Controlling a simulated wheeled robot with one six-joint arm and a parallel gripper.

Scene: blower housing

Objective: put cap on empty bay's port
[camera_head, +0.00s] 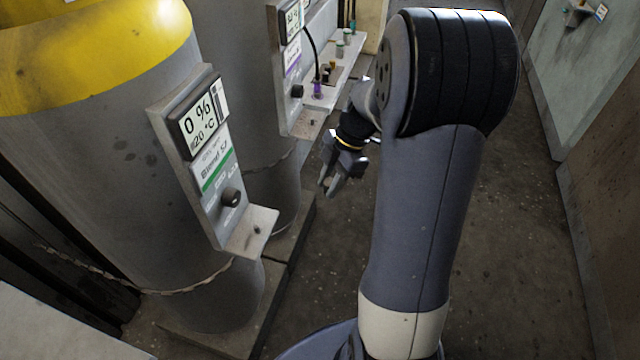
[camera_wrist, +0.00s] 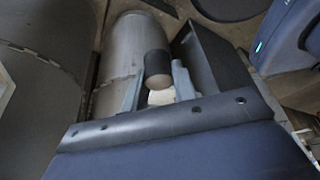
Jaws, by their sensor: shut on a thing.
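My gripper (camera_head: 330,182) hangs in the open space right of the nearest tank, clear of its panel. In the wrist view my gripper (camera_wrist: 157,88) has its fingers on either side of a dark cylinder with a tan end face (camera_wrist: 157,64), which looks like the cap. The cap cannot be made out in the head view. The nearest tank (camera_head: 120,150) has a yellow top and a panel reading 0 % and 20 °C. Below its green-striped label is a black round knob or port (camera_head: 231,196). A small ledge (camera_head: 250,235) with a dark spot juts out underneath.
A second grey tank (camera_head: 225,60) stands behind, with its own panel, black knob (camera_head: 297,91) and ledge. A shelf (camera_head: 340,70) beyond holds small capped items and a purple one. A wall lines the right. The dark floor (camera_head: 500,270) between is clear.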

